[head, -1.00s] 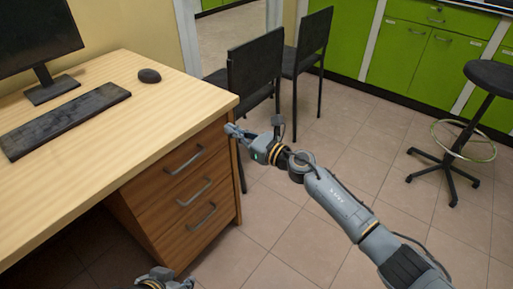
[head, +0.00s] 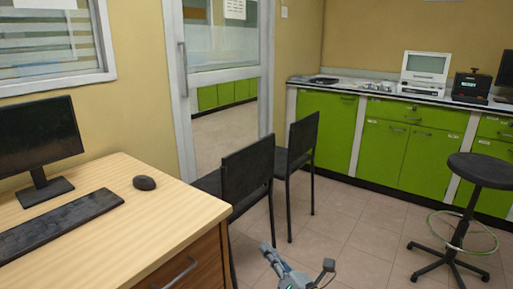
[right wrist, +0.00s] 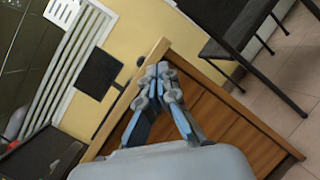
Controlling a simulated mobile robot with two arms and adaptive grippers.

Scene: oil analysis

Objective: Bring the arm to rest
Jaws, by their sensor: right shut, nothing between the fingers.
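My right gripper (head: 266,247) shows at the bottom edge of the head view, in front of the desk's drawer side and clear of it. Its grey-blue fingers are shut and empty. In the right wrist view the two fingers (right wrist: 162,72) meet at their tips, with the wooden desk side behind them. Most of my right arm is below the head view. My left gripper is not in view.
The wooden desk (head: 150,230) with monitor (head: 38,135), keyboard (head: 60,220) and mouse (head: 144,183) is at left. Two black chairs (head: 248,175) stand beyond my gripper. A black stool (head: 480,170) stands at right before green cabinets (head: 325,130). Tiled floor between is free.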

